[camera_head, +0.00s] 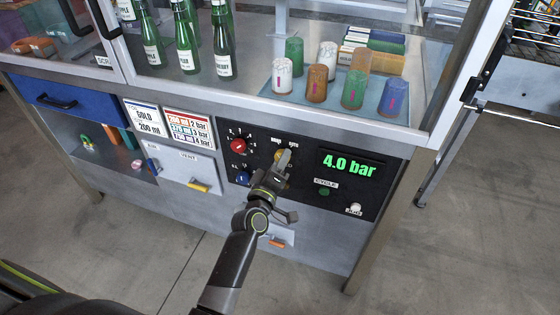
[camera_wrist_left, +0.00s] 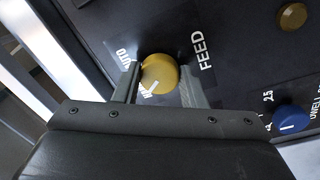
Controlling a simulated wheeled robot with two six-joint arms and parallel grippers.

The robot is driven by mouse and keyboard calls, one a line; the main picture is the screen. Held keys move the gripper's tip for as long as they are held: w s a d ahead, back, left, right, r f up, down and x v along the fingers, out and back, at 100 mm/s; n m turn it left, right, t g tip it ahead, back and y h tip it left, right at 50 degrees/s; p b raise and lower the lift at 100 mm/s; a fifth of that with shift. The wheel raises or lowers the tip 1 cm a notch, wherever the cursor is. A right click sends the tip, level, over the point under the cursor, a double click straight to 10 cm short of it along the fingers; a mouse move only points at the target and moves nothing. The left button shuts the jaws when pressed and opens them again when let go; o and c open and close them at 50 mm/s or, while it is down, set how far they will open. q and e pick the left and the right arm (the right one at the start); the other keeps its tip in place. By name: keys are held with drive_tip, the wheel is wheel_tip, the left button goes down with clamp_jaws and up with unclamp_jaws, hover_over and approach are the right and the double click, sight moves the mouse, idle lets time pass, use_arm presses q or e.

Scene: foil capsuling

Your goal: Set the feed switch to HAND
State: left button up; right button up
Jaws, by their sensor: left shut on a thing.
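The feed switch is a yellow round knob (camera_wrist_left: 158,74) on the black control panel; it also shows in the head view (camera_head: 279,156), partly covered by my gripper. My left gripper (camera_wrist_left: 158,88) is shut on the knob, one finger on each side. In the left wrist view a white pointer line on the knob faces the lower left, toward a label partly hidden by the gripper that seems to read HAND. The AUTO label (camera_wrist_left: 123,59) lies to the knob's left and the FEED label (camera_wrist_left: 203,51) to its right. My right gripper is not in view.
A red knob (camera_head: 238,145) and a blue knob (camera_head: 239,174) sit left of the switch. To its right are a green 4.0 bar display (camera_head: 349,165), a green button (camera_head: 324,191) and a white button (camera_head: 355,208). Bottles and coloured capsules stand behind the glass above.

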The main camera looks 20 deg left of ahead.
use_arm(q)
drive_tip(key=shift+n, duration=0.3)
drive_tip(key=o, duration=1)
drive_tip(key=shift+f, duration=0.1)
